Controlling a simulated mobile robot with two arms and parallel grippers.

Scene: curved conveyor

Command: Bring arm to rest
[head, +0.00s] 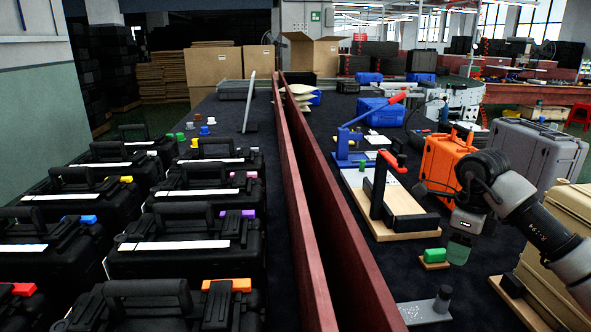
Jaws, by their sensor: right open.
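My right arm comes in from the right edge. Its right gripper (459,252) hangs over the right-hand dark table with its fingers pointing down, open and with nothing seen between them. It is just right of a small green block (433,254) on a wooden base, apart from it as far as I can tell. An orange case (445,160) stands behind the gripper, partly hidden by my arm. My left gripper is not in view.
Red-brown dividers (345,240) run down the middle. Several black cases (185,245) fill the left side. A red-handled clamp on a wooden board (400,225) stands left of my gripper. A grey bracket (428,311) lies in front. A grey case (538,150) and a tan case (560,200) are at right.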

